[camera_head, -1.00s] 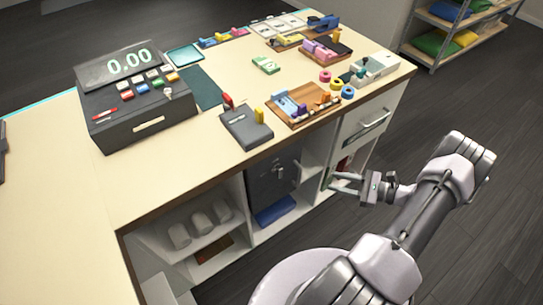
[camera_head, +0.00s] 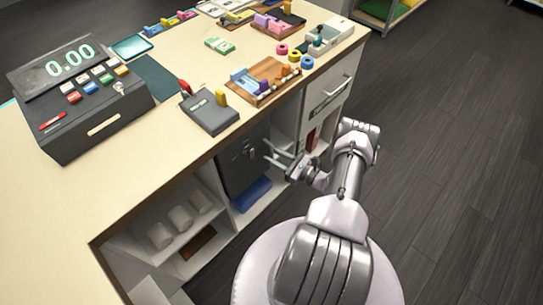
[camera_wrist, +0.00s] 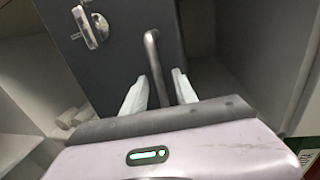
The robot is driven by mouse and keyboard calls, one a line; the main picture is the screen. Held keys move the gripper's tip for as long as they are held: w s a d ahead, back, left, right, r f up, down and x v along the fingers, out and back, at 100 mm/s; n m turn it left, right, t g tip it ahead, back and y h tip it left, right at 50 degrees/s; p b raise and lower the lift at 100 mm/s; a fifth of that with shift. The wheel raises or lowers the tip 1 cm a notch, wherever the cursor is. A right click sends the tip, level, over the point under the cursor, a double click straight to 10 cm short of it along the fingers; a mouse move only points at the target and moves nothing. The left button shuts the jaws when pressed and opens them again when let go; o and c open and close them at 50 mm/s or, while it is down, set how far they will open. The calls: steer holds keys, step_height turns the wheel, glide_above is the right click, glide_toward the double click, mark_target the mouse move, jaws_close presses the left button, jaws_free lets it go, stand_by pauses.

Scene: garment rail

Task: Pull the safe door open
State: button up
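The safe (camera_head: 236,176) is a dark grey box in an open bay under the counter, and its door looks shut. In the wrist view the safe door (camera_wrist: 115,62) fills the upper left, with a metal bar handle (camera_wrist: 152,57) near its right edge. A lock plate with a key (camera_wrist: 89,26) is to the handle's left. My gripper (camera_head: 268,153) is open in front of the door's right side. In the wrist view my gripper's pale fingers (camera_wrist: 160,88) stand apart on either side of the handle's lower part; I cannot tell whether they touch it.
A blue folded item (camera_head: 252,194) lies below the safe. Shelves with white rolls (camera_head: 180,217) are to the left. A drawer (camera_head: 327,98) with a bar handle is to the right. The counter (camera_head: 150,165) overhangs the bay. Dark floor (camera_head: 450,170) on the right is clear.

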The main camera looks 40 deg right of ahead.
steer(key=shift+w+a, duration=0.2)
steer(key=shift+w, duration=0.3)
steer(key=shift+c, duration=0.4)
jaws_close()
stand_by(0.7)
